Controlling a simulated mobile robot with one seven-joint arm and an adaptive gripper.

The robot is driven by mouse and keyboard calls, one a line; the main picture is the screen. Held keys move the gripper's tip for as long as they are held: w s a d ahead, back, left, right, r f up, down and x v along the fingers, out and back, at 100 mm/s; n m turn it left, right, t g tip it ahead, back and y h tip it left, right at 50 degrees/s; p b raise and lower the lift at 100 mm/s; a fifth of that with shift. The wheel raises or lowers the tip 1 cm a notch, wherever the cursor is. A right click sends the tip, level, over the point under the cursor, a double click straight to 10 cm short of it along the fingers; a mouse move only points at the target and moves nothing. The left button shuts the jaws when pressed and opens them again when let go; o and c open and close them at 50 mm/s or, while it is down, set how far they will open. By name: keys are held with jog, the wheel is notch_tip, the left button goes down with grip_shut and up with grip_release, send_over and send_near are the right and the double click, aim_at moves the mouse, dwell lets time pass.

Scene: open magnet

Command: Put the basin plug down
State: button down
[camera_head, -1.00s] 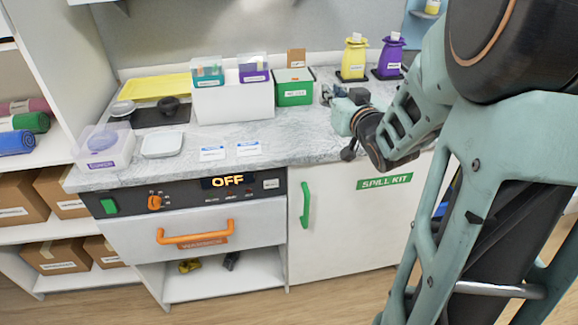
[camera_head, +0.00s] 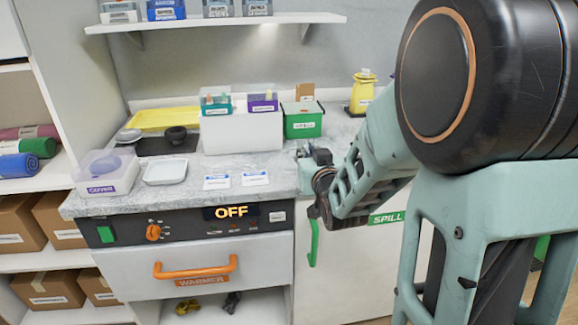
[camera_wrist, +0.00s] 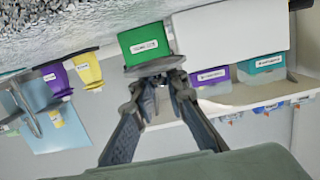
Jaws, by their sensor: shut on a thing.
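In the wrist view, my gripper (camera_wrist: 160,82) is shut on a flat grey disc, which I take to be the basin plug (camera_wrist: 154,66). The disc is seen nearly edge-on across the fingertips, in front of the green box. In the head view my gripper (camera_head: 312,157) is over the right part of the counter, near the green box, partly hidden by my own wrist. The plug cannot be made out clearly there.
The marbled counter (camera_head: 270,165) holds a green box (camera_head: 303,124), a white bin (camera_head: 240,133), two label cards, a white tray (camera_head: 165,171), a lidded clear box (camera_head: 105,175) and a dark mat (camera_head: 152,145) with a black round item. A yellow container (camera_head: 361,95) stands behind my arm.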

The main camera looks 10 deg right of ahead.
jog(key=shift+w+a+f, duration=0.2)
jog(key=shift+a+f, duration=0.3)
jog(key=shift+f, duration=0.1)
jog(key=shift+w+a+f, duration=0.15)
jog(key=shift+a+f, duration=0.3)
jog(key=shift+f, duration=0.15)
jog(key=shift+a+f+b, duration=0.15)
jog(key=shift+f+b, duration=0.15)
jog(key=shift+f, duration=0.6)
jog(key=shift+a+f+b, duration=0.1)
jog(key=shift+f+b, duration=0.15)
jog(key=shift+f, duration=0.65)
jog(key=shift+f+b, duration=0.25)
jog(key=shift+b, duration=0.05)
jog(key=c, duration=1.9)
grip_release()
jog(key=shift+r, duration=0.1)
jog(key=shift+c, duration=0.2)
jog(key=shift+r, duration=0.1)
